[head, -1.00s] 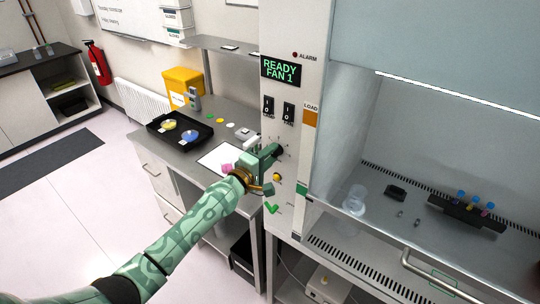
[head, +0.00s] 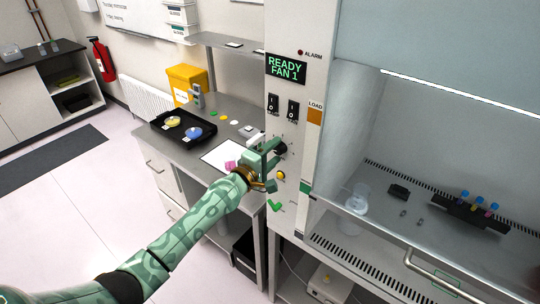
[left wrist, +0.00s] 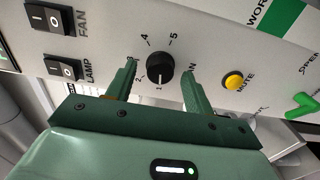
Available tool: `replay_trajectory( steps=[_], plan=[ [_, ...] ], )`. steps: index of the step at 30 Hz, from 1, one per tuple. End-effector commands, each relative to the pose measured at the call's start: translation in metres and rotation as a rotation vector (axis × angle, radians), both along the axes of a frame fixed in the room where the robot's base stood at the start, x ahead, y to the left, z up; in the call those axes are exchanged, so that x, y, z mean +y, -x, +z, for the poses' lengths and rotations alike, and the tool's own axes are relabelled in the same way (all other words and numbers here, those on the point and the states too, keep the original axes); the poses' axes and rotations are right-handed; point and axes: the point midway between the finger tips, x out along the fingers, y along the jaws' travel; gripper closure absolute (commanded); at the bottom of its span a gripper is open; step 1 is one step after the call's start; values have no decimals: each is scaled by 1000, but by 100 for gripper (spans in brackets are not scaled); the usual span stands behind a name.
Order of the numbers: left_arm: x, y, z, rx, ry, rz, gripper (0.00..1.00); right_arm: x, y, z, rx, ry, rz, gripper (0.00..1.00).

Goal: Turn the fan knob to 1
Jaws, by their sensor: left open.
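The fan knob (left wrist: 160,68) is a round black dial on the cabinet's front panel, with numbers around it. In the left wrist view its white mark points down to the 1. The knob also shows in the head view (head: 281,148). The display (head: 286,69) reads "READY FAN 1". My left gripper (left wrist: 160,82) is open, its two green fingers on either side of the knob with a gap to each. It also shows beside the panel in the head view (head: 272,152). My right gripper is not in view.
The yellow mute button (left wrist: 233,81) is right of the knob. The fan switch (left wrist: 55,18) and lamp switch (left wrist: 64,68) are left of it. A bench (head: 187,152) with a black tray (head: 160,131) stands left of the cabinet.

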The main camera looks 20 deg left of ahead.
Motion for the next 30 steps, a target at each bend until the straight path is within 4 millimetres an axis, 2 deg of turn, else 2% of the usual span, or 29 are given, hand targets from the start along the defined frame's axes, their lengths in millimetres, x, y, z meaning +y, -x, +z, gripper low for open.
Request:
replay_trajectory(
  steps=[5,10,15,21,25,30],
  plan=[
    [5,16,0,2,-1,-1,48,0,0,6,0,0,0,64],
    [20,55,1,3,-1,-1,48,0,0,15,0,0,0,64],
    [36,99,-1,2,-2,-1,48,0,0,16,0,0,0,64],
    [51,137,-2,2,-2,1,48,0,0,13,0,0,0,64],
    [55,149,-2,2,-2,1,48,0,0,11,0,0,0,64],
    [57,153,0,0,0,1,48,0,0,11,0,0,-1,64]
  ],
)
